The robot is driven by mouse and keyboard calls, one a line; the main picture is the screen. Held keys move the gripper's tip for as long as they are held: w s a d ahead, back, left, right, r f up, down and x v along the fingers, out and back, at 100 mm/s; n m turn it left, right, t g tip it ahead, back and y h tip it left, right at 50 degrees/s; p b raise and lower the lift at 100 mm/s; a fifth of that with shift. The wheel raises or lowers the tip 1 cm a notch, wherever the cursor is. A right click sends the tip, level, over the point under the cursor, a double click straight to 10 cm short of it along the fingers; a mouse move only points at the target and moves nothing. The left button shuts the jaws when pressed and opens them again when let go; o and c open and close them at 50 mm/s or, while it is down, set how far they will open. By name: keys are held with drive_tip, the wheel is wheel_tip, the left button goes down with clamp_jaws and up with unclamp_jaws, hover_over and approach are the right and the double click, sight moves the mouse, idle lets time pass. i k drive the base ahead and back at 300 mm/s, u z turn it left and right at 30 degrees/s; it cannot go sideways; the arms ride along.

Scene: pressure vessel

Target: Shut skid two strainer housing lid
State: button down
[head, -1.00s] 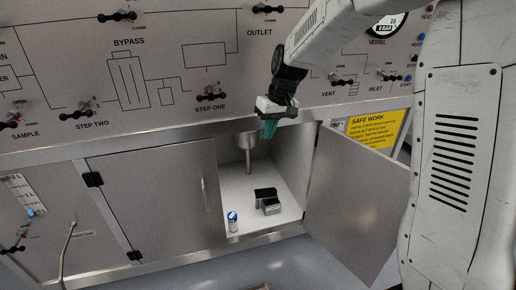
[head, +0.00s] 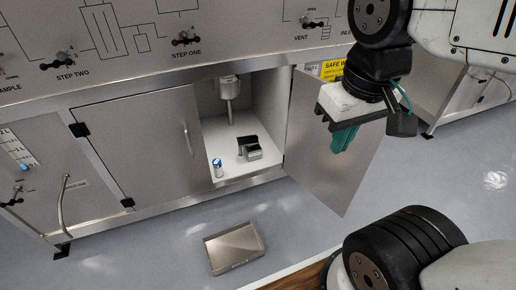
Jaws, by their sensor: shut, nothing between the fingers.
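My gripper (head: 343,139), with teal fingers pointing down, is shut and empty. It hangs in front of the open cabinet door (head: 325,165), to the right of the cabinet opening; I cannot tell whether it touches the door. Inside the cabinet, a small grey box-like item with a raised black flap (head: 249,149) stands on the white floor. It may be the strainer housing with its lid up, but no label for it can be read. A metal cylinder with a thin pipe (head: 229,92) hangs from the cabinet's top.
A small blue and white can (head: 217,168) stands at the cabinet's front left. A shut door (head: 140,140) with a handle is to the left. A shallow metal tray (head: 236,247) lies on the floor in front. A valve panel (head: 225,30) is above.

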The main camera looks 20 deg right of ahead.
sight(250, 140)
drive_tip(key=u, duration=0.8)
drive_tip(key=k, duration=0.1)
drive_tip(key=z, duration=1.5)
drive_tip(key=i, duration=1.15)
drive_tip(key=u, duration=0.65)
